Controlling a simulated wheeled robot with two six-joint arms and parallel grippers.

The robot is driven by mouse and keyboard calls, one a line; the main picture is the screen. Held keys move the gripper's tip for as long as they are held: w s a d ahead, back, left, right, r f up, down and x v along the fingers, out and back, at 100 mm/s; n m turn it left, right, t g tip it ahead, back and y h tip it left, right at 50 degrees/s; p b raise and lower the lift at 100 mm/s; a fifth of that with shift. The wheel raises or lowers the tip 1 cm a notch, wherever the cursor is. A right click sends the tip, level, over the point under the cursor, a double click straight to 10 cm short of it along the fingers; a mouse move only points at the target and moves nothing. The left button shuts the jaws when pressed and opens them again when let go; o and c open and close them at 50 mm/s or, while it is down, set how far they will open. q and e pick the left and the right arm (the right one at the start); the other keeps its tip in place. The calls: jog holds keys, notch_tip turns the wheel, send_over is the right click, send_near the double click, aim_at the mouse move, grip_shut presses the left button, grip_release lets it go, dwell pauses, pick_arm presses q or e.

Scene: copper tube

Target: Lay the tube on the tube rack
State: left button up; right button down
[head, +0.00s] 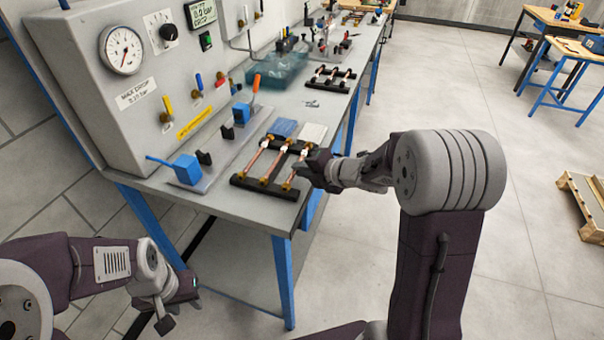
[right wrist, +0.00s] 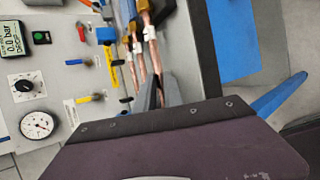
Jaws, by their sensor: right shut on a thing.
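The black tube rack (head: 240,180) lies on the bench near its front corner. Three copper tubes with brass ends and white tags lie across it; one is the middle tube (head: 273,163). My right gripper (head: 308,172) is at the rack's right side, shut on the rightmost copper tube (head: 294,170), which lies over or on the rack; contact with the bars is unclear. In the right wrist view this tube (right wrist: 152,42) runs up from between the fingers (right wrist: 160,92). My left gripper (head: 178,308) hangs empty, low in front of the bench; its opening is unclear.
A grey gauge panel (head: 140,85) stands along the bench's left side. A blue-handled fixture (head: 187,168) is left of the rack. A second rack with tubes (head: 330,78) and a translucent blue tray (head: 278,68) lie farther back.

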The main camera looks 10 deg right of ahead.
jog(key=shift+s, duration=0.1)
jog(key=shift+f, duration=0.15)
jog(key=c, duration=1.5)
grip_release()
jog(key=shift+o, duration=0.2)
